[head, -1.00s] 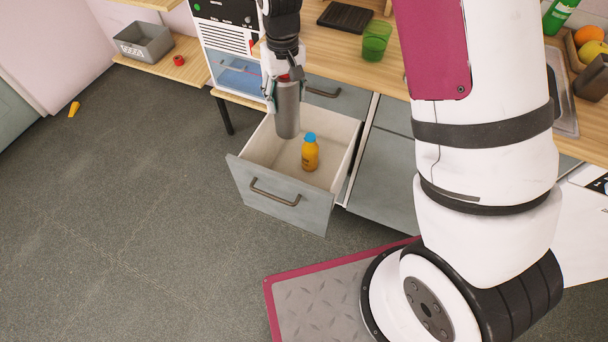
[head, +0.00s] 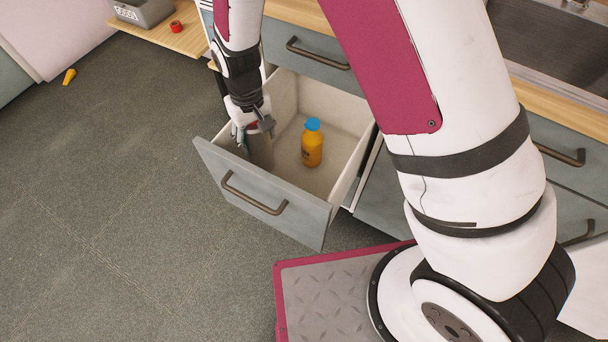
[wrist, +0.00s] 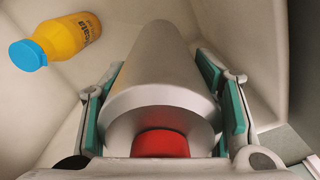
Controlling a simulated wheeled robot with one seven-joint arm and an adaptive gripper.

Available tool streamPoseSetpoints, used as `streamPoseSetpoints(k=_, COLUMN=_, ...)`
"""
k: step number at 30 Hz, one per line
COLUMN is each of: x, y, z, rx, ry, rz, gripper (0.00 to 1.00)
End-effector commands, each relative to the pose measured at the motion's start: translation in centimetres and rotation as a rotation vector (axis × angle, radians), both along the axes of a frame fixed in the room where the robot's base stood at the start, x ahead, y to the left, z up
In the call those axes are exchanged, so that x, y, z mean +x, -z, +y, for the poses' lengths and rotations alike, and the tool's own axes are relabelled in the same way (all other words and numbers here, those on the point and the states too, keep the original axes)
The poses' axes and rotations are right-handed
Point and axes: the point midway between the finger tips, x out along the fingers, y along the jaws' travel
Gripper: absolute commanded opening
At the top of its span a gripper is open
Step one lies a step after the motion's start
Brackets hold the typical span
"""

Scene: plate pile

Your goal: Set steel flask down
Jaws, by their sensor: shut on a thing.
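The steel flask (head: 261,153) is a grey cylinder inside the open drawer (head: 262,222), toward its left side. In the wrist view the flask (wrist: 165,68) points away from me, with its red top (wrist: 160,143) nearest the camera. My gripper (head: 254,128) is shut on the flask near its upper end, with green pads (wrist: 222,100) on both sides. The flask looks about upright. Its lower end is hidden behind the drawer front in the head view, so I cannot tell whether it touches the drawer floor.
A yellow bottle with a blue cap (head: 312,145) stands in the drawer, right of the flask and apart from it; it also shows in the wrist view (wrist: 70,40). The drawer walls are close around my gripper. Bare drawer floor (head: 290,165) lies between flask and bottle.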

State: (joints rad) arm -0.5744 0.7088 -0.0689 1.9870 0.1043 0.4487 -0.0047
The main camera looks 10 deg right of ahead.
Motion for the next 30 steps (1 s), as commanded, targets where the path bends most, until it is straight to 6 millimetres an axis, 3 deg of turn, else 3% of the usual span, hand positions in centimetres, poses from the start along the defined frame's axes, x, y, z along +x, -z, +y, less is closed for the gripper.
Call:
streamPoseSetpoints(k=12, x=-0.1, y=6.0, z=0.2, rx=-0.001, ry=-0.005, rz=0.000, gripper=0.03)
streamPoseSetpoints(k=19, x=-0.1, y=7.4, z=0.2, rx=0.000, ry=-0.004, rz=-0.001, gripper=0.03)
streamPoseSetpoints(k=25, x=-0.1, y=10.0, z=0.2, rx=-0.001, ry=-0.005, rz=0.000, gripper=0.03)
streamPoseSetpoints(k=30, x=-0.1, y=10.4, z=0.2, rx=0.000, ry=-0.005, rz=-0.002, gripper=0.03)
